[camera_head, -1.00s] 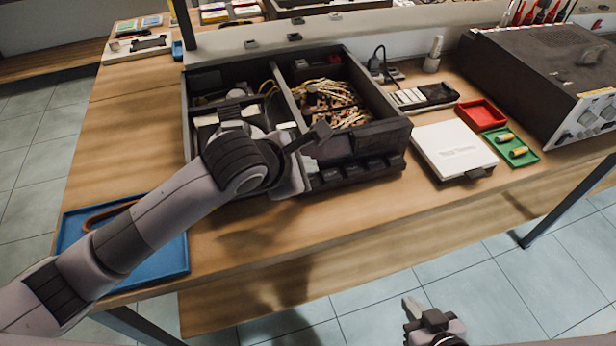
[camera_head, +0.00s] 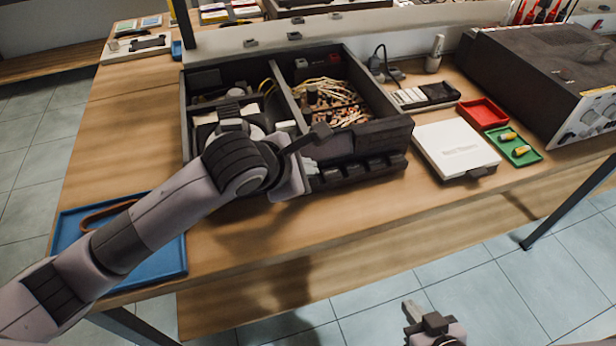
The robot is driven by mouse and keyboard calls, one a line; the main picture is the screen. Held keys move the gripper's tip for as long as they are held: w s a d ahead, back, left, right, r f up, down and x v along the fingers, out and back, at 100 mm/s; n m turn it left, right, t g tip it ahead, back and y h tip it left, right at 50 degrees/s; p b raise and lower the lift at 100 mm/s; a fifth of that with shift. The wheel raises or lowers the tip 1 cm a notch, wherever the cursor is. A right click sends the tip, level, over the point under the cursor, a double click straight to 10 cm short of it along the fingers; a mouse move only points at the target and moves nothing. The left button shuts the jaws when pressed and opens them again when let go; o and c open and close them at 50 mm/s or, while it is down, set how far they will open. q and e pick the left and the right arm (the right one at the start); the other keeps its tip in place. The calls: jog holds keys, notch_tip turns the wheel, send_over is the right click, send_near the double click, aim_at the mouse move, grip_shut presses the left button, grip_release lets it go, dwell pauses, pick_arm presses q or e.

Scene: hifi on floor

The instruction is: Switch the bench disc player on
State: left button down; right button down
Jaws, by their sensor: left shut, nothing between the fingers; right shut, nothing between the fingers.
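The disc player (camera_head: 365,140) appears to be the open dark chassis on the bench, with wiring in its right bay and a round pale part partly hidden in its left bay. Dark keys run along the lower front of its right half. My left gripper (camera_head: 312,166) is shut and empty at the front of the chassis, by the left end of those keys. Whether it touches a key I cannot tell. My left arm hides the front's left part. My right gripper (camera_head: 412,310) is shut and empty, low in front of the bench, over the floor.
A blue tray (camera_head: 172,262) lies at the bench's left front corner. Right of the chassis are a white box (camera_head: 455,147), a red tray (camera_head: 482,113), a green tray (camera_head: 524,155) with small parts, and a keypad device (camera_head: 425,95). A large dark unit (camera_head: 540,75) stands far right.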

pick_arm(q)
jog(key=shift+f+b, duration=0.4)
jog(key=shift+b, duration=0.15)
dwell(0.4)
jog(key=shift+r+p, duration=0.4)
jog(key=shift+r, duration=0.4)
jog(key=shift+r+p, duration=1.35)
jog(key=shift+r, duration=1.2)
jog(key=shift+s+a+f, duration=0.1)
